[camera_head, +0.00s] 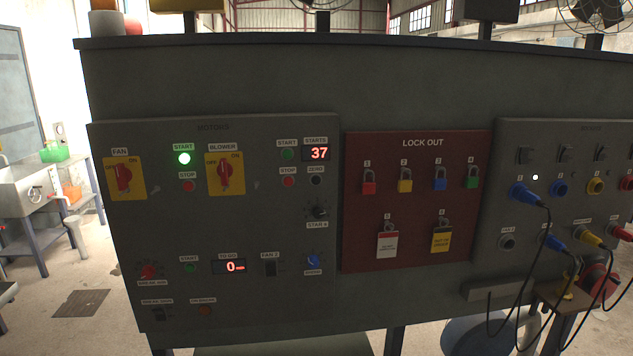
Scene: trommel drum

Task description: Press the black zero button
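The black zero button (316,180) is a small round dark button on the left control panel (260,217), under a white label that seems to read ZERO. It sits just below the STARTS display (317,153), which shows a red 37. A red stop button (289,181) is directly left of it, and a green start button (288,154) is up and to the left. A black knob (318,212) is below it. Nothing covers the button. My gripper does not show in this view.
A red lock-out board (417,150) with several padlocks hangs right of the panel. Further right, cables with coloured plugs (524,193) hang out in front of the cabinet. A small shelf (556,293) juts out at the lower right. The panel's left front is unobstructed.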

